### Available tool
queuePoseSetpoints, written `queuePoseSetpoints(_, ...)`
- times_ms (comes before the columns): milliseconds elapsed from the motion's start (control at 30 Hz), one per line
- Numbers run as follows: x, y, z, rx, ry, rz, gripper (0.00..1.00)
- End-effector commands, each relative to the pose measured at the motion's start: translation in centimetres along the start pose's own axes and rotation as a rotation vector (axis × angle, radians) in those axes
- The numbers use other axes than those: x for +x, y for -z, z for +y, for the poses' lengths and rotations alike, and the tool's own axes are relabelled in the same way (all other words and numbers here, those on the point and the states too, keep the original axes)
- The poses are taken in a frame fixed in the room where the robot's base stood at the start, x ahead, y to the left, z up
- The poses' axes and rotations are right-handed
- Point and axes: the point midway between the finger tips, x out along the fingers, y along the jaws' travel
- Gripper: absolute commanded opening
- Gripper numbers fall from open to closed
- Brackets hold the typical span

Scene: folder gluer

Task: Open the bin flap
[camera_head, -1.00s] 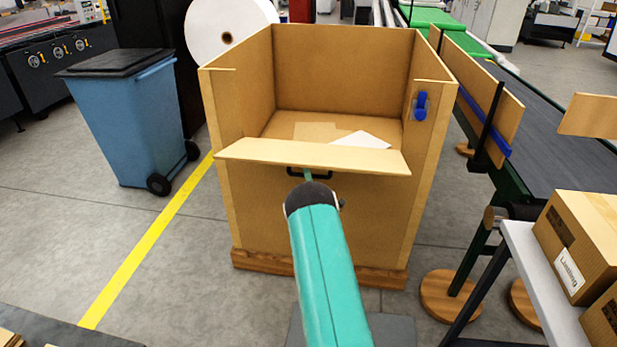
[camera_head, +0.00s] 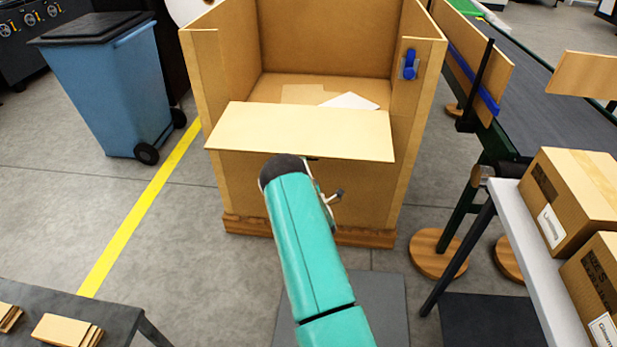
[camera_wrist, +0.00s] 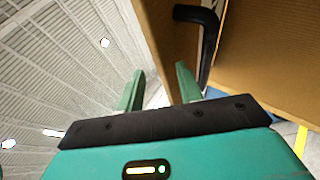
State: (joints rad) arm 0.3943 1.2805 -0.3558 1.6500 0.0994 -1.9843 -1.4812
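The bin (camera_head: 325,45) is a tall light-brown box with an open top. Its front flap (camera_head: 300,132) is folded outward at the front, with its broad inner face showing. In the wrist view, the flap (camera_wrist: 172,35) shows edge-on beyond my gripper (camera_wrist: 159,88), with a black handle (camera_wrist: 208,40) on its right side. The two green fingers stand apart; the right finger is close to the handle, and I cannot tell whether it touches. In the head view my arm hides the gripper, below the flap.
A blue latch (camera_head: 409,64) sits on the bin's right front post. A blue wheeled bin (camera_head: 112,95) stands left. A conveyor (camera_head: 560,120) and a grey table (camera_head: 520,225) with cartons (camera_head: 572,200) are at right. A dark table (camera_head: 75,315) is front left.

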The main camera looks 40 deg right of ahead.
Motion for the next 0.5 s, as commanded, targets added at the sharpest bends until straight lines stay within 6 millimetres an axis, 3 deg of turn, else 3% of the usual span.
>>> queuePoseSetpoints(200, -2.6, 0.3, -0.7, -0.002, 0.022, 0.006, 0.36)
queuePoseSetpoints(500, -3.9, 0.2, -0.4, -0.003, 0.014, 0.004, 0.36)
